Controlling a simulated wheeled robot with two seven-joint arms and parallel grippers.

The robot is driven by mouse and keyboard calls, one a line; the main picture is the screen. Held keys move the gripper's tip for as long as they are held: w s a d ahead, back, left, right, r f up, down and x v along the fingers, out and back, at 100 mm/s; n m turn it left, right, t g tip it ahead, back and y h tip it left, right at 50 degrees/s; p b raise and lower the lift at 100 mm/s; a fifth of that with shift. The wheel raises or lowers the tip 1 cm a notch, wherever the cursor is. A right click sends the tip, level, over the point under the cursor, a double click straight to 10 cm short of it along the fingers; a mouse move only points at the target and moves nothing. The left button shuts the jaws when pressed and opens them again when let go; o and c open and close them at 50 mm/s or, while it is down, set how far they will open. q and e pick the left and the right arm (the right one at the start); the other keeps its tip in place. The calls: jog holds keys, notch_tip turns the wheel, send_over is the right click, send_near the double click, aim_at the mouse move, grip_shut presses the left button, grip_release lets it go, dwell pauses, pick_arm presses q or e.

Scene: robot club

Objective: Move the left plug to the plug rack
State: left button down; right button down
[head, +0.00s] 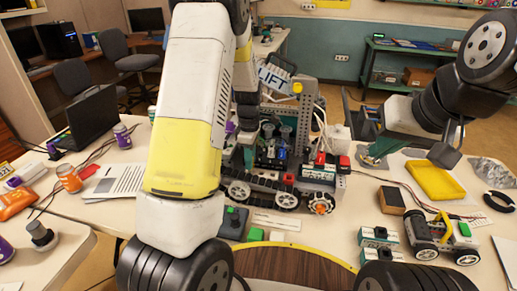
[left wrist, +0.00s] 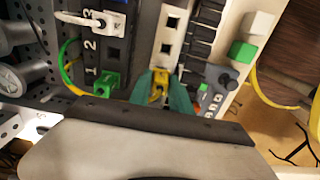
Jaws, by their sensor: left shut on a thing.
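My left gripper (left wrist: 160,93) shows its two teal fingers in the left wrist view, shut on a yellow plug (left wrist: 159,84). The plug is at the lower end of a pale strip with dark square sockets (left wrist: 168,32); I cannot tell whether it is seated in it. A green plug (left wrist: 106,83) with a green cable and a white plug (left wrist: 92,19) sit on the numbered dark panel (left wrist: 113,52) to the left. In the head view my forearm hides my left fingers. My right gripper (head: 372,156) is over the table at the right; its jaw gap is unclear.
A wheeled robot (head: 285,165) stands on the table behind my left arm. A laptop (head: 90,125) and cans stand at the left.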

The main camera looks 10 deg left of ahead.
pick_arm(q)
jog(key=shift+f, duration=0.9)
dwell(1.4)
jog(key=c, duration=1.1)
grip_release()
jog(key=shift+r, duration=0.15)
jog(key=shift+r, duration=3.4)
